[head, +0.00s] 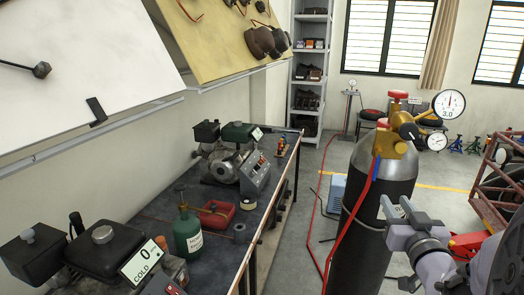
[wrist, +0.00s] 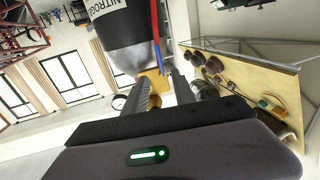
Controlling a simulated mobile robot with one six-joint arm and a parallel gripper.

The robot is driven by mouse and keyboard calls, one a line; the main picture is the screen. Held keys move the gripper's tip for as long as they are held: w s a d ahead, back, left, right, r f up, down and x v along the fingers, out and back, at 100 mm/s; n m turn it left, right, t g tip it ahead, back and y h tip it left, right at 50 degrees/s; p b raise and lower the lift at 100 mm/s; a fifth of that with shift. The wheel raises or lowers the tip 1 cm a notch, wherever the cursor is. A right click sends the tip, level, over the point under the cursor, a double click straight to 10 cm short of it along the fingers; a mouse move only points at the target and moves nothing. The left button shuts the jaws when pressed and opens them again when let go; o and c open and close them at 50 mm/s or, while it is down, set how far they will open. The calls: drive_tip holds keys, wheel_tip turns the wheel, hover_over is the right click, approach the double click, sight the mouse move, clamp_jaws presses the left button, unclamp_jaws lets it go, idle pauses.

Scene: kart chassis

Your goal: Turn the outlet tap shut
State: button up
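The dark nitrogen cylinder (head: 369,228) stands upright on the floor. A brass regulator (head: 391,147) tops it, with a red cap, two round gauges and a black knob (head: 408,131). A narrow blue piece (head: 376,169), perhaps the outlet tap's lever, points down beside the red hose (head: 352,213); I cannot tell its exact setting. My gripper (head: 397,207) is in front of the cylinder, below the regulator. In the wrist view its fingers are apart (wrist: 160,77), with brass fittings (wrist: 152,84) seen beyond the gap. I see nothing held.
A workbench (head: 222,262) with a green bottle (head: 187,233), a red tray (head: 218,213) and machines runs along the left. A red metal frame (head: 496,180) stands at the right.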

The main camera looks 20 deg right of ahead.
sight(377, 170)
drive_tip(key=x, duration=0.5)
drive_tip(key=b+x, duration=0.1)
drive_tip(key=x, duration=0.5)
drive_tip(key=b+x, duration=0.1)
drive_tip(key=x, duration=0.5)
drive_tip(key=shift+d+r, duration=0.15)
drive_tip(key=shift+r, duration=0.1)
clamp_jaws()
idle(0.5)
